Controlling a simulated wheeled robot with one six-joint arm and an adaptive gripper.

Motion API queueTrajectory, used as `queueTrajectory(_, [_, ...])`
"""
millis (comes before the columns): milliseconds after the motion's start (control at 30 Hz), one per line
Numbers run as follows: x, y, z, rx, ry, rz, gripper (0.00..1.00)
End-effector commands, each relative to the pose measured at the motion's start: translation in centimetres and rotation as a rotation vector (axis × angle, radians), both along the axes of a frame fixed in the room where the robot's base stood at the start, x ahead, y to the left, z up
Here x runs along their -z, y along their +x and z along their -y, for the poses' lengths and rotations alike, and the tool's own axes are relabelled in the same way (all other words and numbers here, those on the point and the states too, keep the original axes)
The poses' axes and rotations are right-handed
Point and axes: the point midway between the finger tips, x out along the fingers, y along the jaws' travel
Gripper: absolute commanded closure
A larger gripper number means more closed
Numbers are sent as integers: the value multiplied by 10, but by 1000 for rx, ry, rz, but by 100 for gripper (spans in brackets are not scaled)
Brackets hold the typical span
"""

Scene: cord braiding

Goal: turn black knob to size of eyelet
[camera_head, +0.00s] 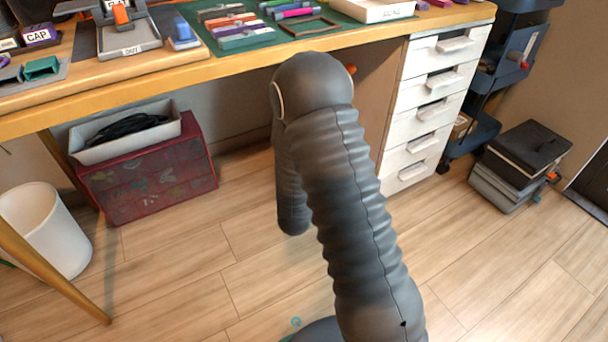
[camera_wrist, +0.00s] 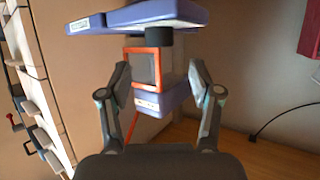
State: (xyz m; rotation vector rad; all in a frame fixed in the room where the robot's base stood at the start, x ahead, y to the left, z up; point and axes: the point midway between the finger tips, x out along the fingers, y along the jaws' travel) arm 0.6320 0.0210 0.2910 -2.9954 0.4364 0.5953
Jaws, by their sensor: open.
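In the wrist view, a short black cylinder, which looks like the black knob (camera_wrist: 159,37), sits under a purple-blue plate (camera_wrist: 150,14). Below it in the picture is a pale body with an orange-framed dark window (camera_wrist: 144,68) and a purple-blue block with a white label (camera_wrist: 152,101). My gripper (camera_wrist: 159,68) is open, with one finger on each side of this device. I see no clear contact; the knob lies a little above the fingertips in the picture. No eyelet or readable size mark shows. In the head view my arm hides my gripper, and I cannot pick out the knob.
The wooden desk (camera_head: 235,66) carries a green mat (camera_head: 285,47), a white box (camera_head: 375,9) and several small tools. A white drawer unit (camera_head: 433,100) stands at the right. Under the desk are a red box (camera_head: 150,180) and a white bin (camera_head: 45,230). Floor is clear in front.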

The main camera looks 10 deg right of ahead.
Motion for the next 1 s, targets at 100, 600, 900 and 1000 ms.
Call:
queueTrajectory(100, [-8,-17,-6,-2,0,0,36])
queueTrajectory(600, [-16,-36,-11,0,0,0,36])
queueTrajectory(900, [-15,-37,-11,0,2,-5,36])
queueTrajectory(1000, [-5,-40,-13,-2,18,-49,36])
